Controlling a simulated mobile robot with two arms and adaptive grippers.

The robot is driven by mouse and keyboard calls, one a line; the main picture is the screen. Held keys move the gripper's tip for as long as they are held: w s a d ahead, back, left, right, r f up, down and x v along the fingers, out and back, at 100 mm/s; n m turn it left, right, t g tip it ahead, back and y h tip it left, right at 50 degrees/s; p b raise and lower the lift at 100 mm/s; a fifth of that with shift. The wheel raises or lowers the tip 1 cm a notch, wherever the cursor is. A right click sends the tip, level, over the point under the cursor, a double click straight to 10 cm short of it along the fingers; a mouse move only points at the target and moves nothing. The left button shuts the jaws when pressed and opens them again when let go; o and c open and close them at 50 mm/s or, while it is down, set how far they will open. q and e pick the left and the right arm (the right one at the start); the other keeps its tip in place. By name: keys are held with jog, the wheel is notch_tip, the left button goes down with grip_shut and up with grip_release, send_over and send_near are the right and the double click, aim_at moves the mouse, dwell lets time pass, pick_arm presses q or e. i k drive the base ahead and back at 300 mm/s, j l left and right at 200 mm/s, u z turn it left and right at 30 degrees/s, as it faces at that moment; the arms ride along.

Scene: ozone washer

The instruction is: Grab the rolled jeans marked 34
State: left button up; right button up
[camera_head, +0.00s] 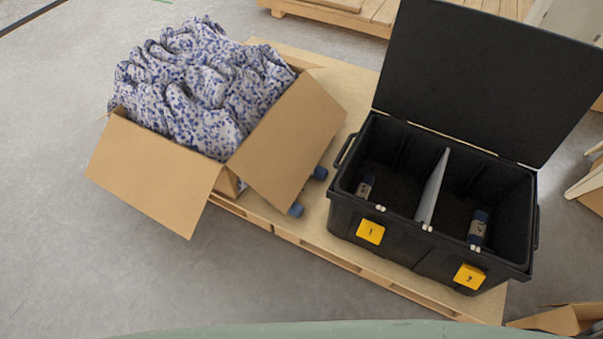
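Neither of my grippers is in view. A small dark roll with a pale band (365,187) lies in the left compartment of an open black bin (400,243). A dark blue roll with a pale band (478,227) lies in the right compartment. Two blue roll ends (320,173) (296,210) show on the pallet beside the cardboard box, partly hidden by its flap. They may be rolled jeans, but no number 34 can be read on any of them.
The cardboard box (153,176), heaped with blue-patterned cloth (190,85), stands left of the bin on a wooden pallet (345,262). The bin's lid (475,75) stands up behind it. A divider (432,187) splits it. The grey floor at left is clear.

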aim_at(319, 172)
jog(key=i+j, duration=0.25)
jog(key=i+j+z, duration=0.4)
jog(key=j+z, duration=0.15)
jog(key=j, duration=0.15)
jog(key=i+j+z, duration=0.25)
jog(key=j, duration=0.15)
jog(key=k, duration=0.1)
